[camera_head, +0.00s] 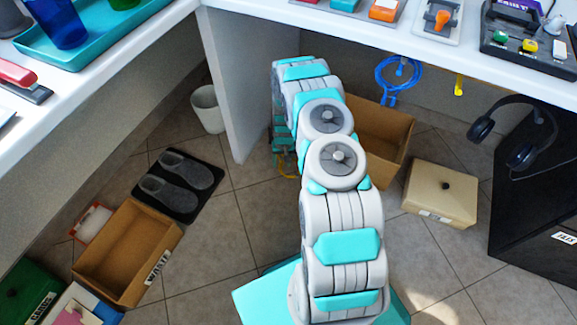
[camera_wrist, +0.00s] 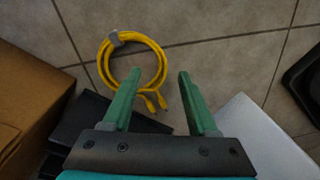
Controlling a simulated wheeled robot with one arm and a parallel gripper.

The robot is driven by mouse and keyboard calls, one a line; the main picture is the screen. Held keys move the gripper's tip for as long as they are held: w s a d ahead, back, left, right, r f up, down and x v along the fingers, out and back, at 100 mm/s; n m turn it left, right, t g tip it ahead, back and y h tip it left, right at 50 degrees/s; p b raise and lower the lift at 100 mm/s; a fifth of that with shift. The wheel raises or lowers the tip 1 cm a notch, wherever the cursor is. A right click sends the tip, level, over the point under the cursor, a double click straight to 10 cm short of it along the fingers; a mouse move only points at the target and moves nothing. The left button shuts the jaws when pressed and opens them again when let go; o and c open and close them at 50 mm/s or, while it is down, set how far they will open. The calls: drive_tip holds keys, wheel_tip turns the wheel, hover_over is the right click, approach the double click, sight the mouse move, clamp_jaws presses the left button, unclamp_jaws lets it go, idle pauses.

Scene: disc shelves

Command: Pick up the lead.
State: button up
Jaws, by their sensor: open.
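A yellow lead (camera_wrist: 133,62), coiled in a loop with a grey tie at its top, lies on the tiled floor in the wrist view. Its two plug ends (camera_wrist: 157,103) point down toward my gripper. My gripper (camera_wrist: 159,76) is open and empty; its left finger overlaps the coil in the picture, and the right finger is to the right of it. I cannot tell how high the fingers are above the floor. In the head view a small yellow part of the lead (camera_head: 288,176) shows below my wrist; my arm hides the rest.
In the wrist view, a cardboard box (camera_wrist: 35,85) stands left, a black object (camera_wrist: 88,115) lies beside my gripper and a pale panel (camera_wrist: 255,130) is right. A blue cable (camera_head: 398,78) hangs under the counter (camera_head: 222,40). A beige lidded box (camera_head: 440,192) stands right.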

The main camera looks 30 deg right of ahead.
sight(282, 168)
drive_tip(key=shift+f, duration=1.85)
clamp_jaws()
